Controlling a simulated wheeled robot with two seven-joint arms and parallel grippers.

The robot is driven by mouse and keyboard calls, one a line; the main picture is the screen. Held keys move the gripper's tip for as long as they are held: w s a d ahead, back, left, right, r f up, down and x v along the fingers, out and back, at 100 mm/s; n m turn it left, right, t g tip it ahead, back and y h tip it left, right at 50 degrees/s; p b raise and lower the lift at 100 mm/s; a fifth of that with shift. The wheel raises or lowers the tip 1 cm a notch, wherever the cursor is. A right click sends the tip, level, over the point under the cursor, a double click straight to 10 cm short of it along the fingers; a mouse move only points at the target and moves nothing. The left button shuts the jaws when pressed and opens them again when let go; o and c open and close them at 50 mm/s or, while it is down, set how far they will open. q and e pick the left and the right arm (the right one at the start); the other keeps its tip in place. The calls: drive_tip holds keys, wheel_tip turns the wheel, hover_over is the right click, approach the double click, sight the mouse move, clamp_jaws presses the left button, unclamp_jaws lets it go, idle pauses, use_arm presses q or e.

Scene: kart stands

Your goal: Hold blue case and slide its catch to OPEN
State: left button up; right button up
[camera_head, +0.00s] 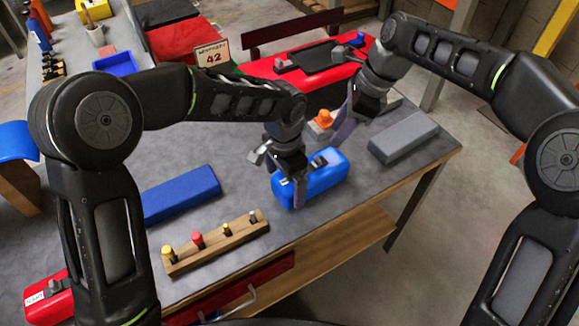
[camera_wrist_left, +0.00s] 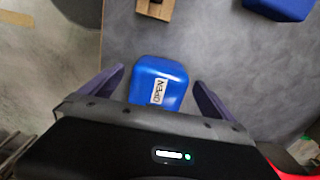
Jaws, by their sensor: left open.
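The blue case (camera_head: 326,176) lies on the grey bench top near its front edge. A small grey and dark fitting (camera_head: 318,162), perhaps the catch, shows on its top. My left gripper (camera_head: 281,173) is open at the case's left end and partly hides it. In the left wrist view, the blue case (camera_wrist_left: 160,72) lies between the two spread fingers of my left gripper (camera_wrist_left: 158,80), with gaps on both sides. A white label reading OPEN (camera_wrist_left: 158,91) faces that camera. My right gripper (camera_head: 347,118) is above the bench behind the case; its finger opening is unclear.
A wooden rack (camera_head: 218,243) with several coloured pegs stands in front. A blue block (camera_head: 181,194) lies left and a grey block (camera_head: 403,137) right. An orange object (camera_head: 322,121) sits behind the case. A red kart part (camera_head: 305,68) lies at the back.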

use_arm(q)
drive_tip(key=shift+f, duration=1.8)
